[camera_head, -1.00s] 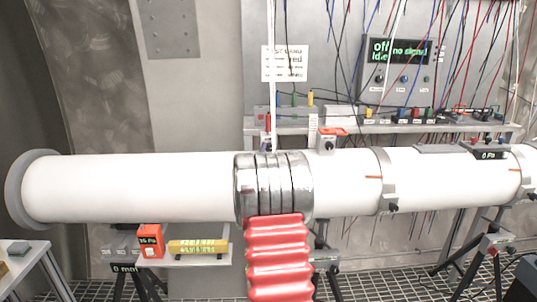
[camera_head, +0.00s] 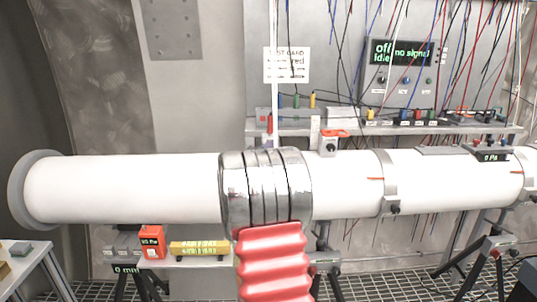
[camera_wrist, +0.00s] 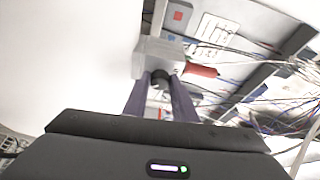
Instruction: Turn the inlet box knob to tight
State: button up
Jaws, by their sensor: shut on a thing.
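In the wrist view, a grey box (camera_wrist: 152,55) stands beside the white pipe (camera_wrist: 70,50). Its black knob (camera_wrist: 160,78) faces the camera. The dark fingers of my gripper (camera_wrist: 160,88) lie on both sides of the knob and are shut on it. A red cylinder (camera_wrist: 201,71) sticks out to the right of the box. No label or tight mark is readable. In the head view, the white pipe (camera_head: 130,188) runs across the picture. My arm covers part of it, and my gripper and the held knob are hidden there.
Another box with an orange top (camera_head: 332,145) and a dark knob stands on the pipe to the right. A shelf (camera_head: 345,130) with coloured plugs lies behind. Wires hang before a panel (camera_head: 400,60) reading "off" and "no signal". Tripod stands (camera_head: 480,255) are below.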

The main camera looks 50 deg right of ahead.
jog(key=m+y, duration=0.2)
jog(key=m, duration=0.3)
jog(key=shift+s+d, duration=0.1)
jog(key=shift+s, duration=0.05)
jog(key=shift+m+y, duration=0.6)
jog(key=shift+m, duration=0.2)
jog(key=shift+f, duration=0.1)
jog(key=o, duration=1)
jog(key=shift+o, duration=0.2)
jog(key=shift+r, duration=0.25)
jog(key=shift+r, duration=0.1)
